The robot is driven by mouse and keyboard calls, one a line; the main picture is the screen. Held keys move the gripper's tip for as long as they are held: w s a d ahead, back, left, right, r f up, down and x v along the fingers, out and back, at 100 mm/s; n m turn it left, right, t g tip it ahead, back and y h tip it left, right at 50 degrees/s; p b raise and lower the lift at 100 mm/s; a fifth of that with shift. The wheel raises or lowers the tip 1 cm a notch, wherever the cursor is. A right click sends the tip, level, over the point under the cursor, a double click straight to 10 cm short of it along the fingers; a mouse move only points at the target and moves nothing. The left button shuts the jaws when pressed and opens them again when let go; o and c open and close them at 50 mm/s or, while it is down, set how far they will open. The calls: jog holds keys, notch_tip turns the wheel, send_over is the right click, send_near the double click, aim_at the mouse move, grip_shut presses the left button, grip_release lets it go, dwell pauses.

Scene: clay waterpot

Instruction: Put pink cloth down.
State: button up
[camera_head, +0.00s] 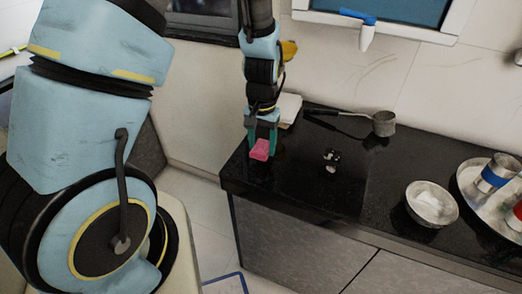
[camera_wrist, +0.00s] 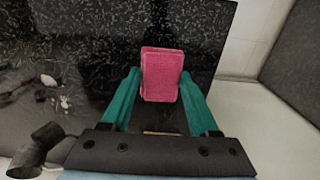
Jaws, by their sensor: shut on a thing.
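The pink cloth (camera_head: 261,150) is a small folded pad, held at the left end of the black countertop (camera_head: 300,180). My gripper (camera_head: 262,137) has green fingers and is shut on the cloth from above. In the wrist view the cloth (camera_wrist: 161,74) sits between the two green fingertips of my gripper (camera_wrist: 160,85), with the dark speckled counter (camera_wrist: 105,30) behind it. I cannot tell whether the cloth touches the counter or hangs just above it.
A ladle-like pot with a long handle (camera_head: 383,123) lies at the back of the counter. A small dark-and-white item (camera_head: 331,160) is mid-counter. A pale bowl (camera_head: 432,203) and a round tray (camera_head: 467,180) with cans stand at right. The counter's left edge is close to the cloth.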

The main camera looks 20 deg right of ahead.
aim_at(262, 147)
jog(key=shift+f, duration=1.6)
jog(key=shift+f, duration=0.1)
jog(key=shift+f, duration=0.15)
jog(key=o, duration=1.2)
notch_tip(262, 147, up, 12)
jog(key=r+b, duration=0.1)
jog(key=b, duration=0.1)
jog(key=a+r+n, duration=0.2)
jog(key=a+n, duration=0.1)
jog(key=a, duration=0.9)
jog(key=w+a+r+n+t, duration=0.1)
jog(key=a+n, duration=0.3)
jog(key=a, duration=0.9)
jog(key=shift+w+r+t, duration=0.15)
jog(key=shift+r+t, duration=0.15)
jog(key=shift+r, duration=0.6)
jog(key=shift+a, duration=0.1)
